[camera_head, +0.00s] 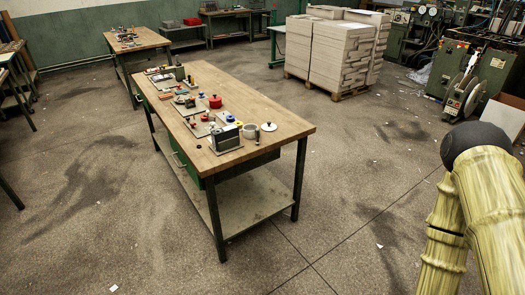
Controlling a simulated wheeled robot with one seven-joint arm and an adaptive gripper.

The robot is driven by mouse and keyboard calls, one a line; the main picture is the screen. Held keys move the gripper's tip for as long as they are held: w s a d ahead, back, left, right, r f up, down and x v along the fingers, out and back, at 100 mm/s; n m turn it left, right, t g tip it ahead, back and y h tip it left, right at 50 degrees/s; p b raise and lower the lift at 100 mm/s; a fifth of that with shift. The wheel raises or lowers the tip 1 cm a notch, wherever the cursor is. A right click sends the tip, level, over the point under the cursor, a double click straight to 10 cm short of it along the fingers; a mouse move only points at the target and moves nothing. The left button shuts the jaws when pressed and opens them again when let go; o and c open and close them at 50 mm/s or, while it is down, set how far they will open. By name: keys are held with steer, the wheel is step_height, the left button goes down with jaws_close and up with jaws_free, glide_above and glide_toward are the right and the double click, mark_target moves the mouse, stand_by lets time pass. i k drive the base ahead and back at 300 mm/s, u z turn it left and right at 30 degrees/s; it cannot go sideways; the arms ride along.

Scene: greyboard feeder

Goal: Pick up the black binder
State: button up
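I cannot clearly single out a black binder at this size. A dark grey boxy thing (225,138) stands on the near end of the wooden workbench (285,119). A smaller dark upright thing (180,73) stands near the bench's far end; I cannot tell whether either is the binder. A yellow bamboo-patterned part with a dark round end, which looks like my arm, fills the lower right corner. My gripper's fingers do not show.
A red pot-like thing (215,101), a white round thing (268,127) and several small parts crowd the bench. Stacked greyboard (341,50) stands on a pallet behind. Machines (466,95) line the right. Open floor (355,170) lies right of the bench.

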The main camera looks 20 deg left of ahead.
mark_target(232, 130)
steer(key=u, duration=1.05)
steer(key=i, duration=0.85)
steer(key=u, duration=0.5)
